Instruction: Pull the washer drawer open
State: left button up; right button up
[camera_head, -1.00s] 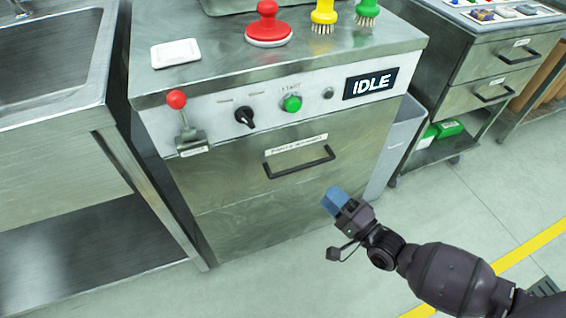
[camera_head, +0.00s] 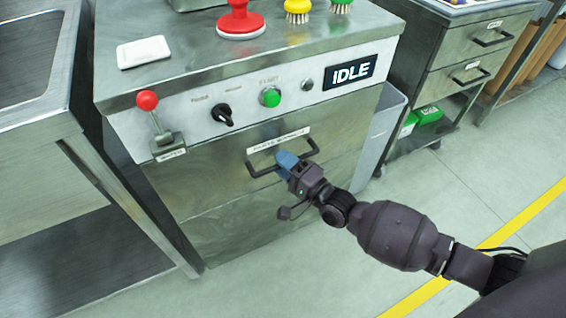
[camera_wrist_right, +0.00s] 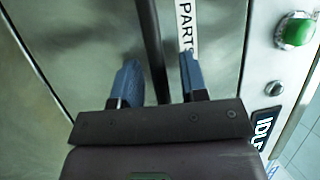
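The washer drawer (camera_head: 190,178) is a steel front panel below the control strip, and it looks closed. Its black bar handle (camera_head: 262,170) runs across the upper part under a white label (camera_head: 278,140). My right gripper (camera_head: 288,160) is at the middle of the handle. In the right wrist view, the blue fingers of my right gripper (camera_wrist_right: 160,82) are apart, one on each side of the handle bar (camera_wrist_right: 153,45). The bar runs between them, nearer the left finger at its top; contact is not clear. My left gripper is not in view.
The control strip holds a red-knobbed lever (camera_head: 148,101), a black dial (camera_head: 222,115), a green button (camera_head: 270,96) and an IDLE display (camera_head: 350,72). A sink unit (camera_head: 40,120) stands left, a grey bin (camera_head: 378,135) right. Floor in front is clear.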

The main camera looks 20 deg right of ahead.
grip_shut()
dwell(0.3)
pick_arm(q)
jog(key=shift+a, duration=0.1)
